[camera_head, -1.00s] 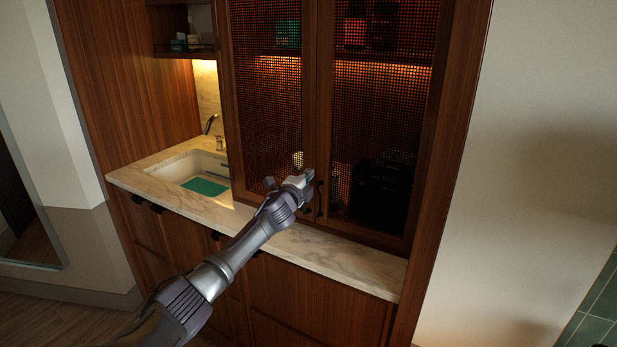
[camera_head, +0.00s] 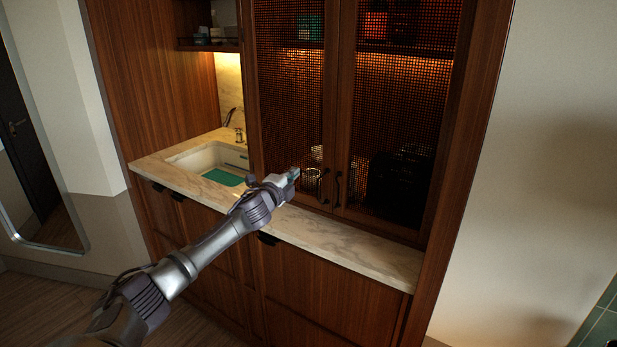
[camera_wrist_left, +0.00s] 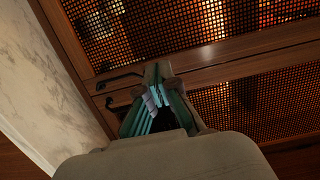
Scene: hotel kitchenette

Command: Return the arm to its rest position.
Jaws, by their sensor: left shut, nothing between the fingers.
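My left arm comes in from the lower left in the head view. Its gripper (camera_head: 293,174) is in front of the mesh cabinet doors, above the marble counter, near the left door's handle. It is shut and holds nothing. In the left wrist view the gripper's teal fingertips (camera_wrist_left: 157,72) are together, with the cabinet doors and dark handles (camera_wrist_left: 118,80) beyond them. I cannot tell from this view how far the fingertips are from the doors. My right gripper is not in view.
The tall wooden cabinet has two shut mesh doors (camera_head: 400,120) with dark handles (camera_head: 337,190). The marble counter (camera_head: 350,250) runs beneath them. A sink (camera_head: 205,160) with a teal mat is at the left. A plain wall (camera_head: 560,130) is at the right; floor shows at lower left.

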